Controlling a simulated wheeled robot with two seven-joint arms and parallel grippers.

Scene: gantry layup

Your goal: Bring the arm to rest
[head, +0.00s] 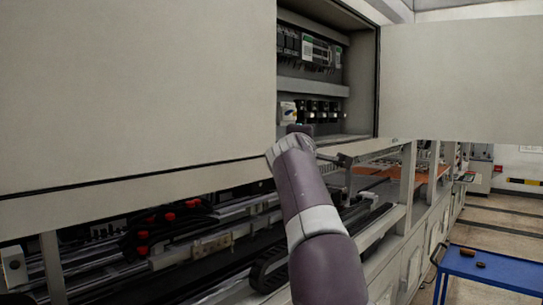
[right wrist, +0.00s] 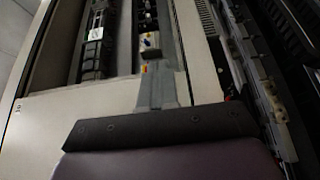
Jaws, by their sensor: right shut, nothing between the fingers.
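My right arm rises from the bottom middle of the head view, and its wrist is in front of the lower edge of an open electrical cabinet (head: 312,86). In the head view the wrist largely hides the gripper. In the right wrist view my right gripper (right wrist: 158,70) shows as grey fingers, shut and empty, pointing towards the cabinet interior. My left gripper is out of view.
A wide beige panel (head: 130,80) fills the left, and an open cabinet door (head: 460,80) stands at the right. Below are gantry rails (head: 200,247) and red-capped parts (head: 143,236). A blue table (head: 495,268) with small brown items stands lower right, beside open floor.

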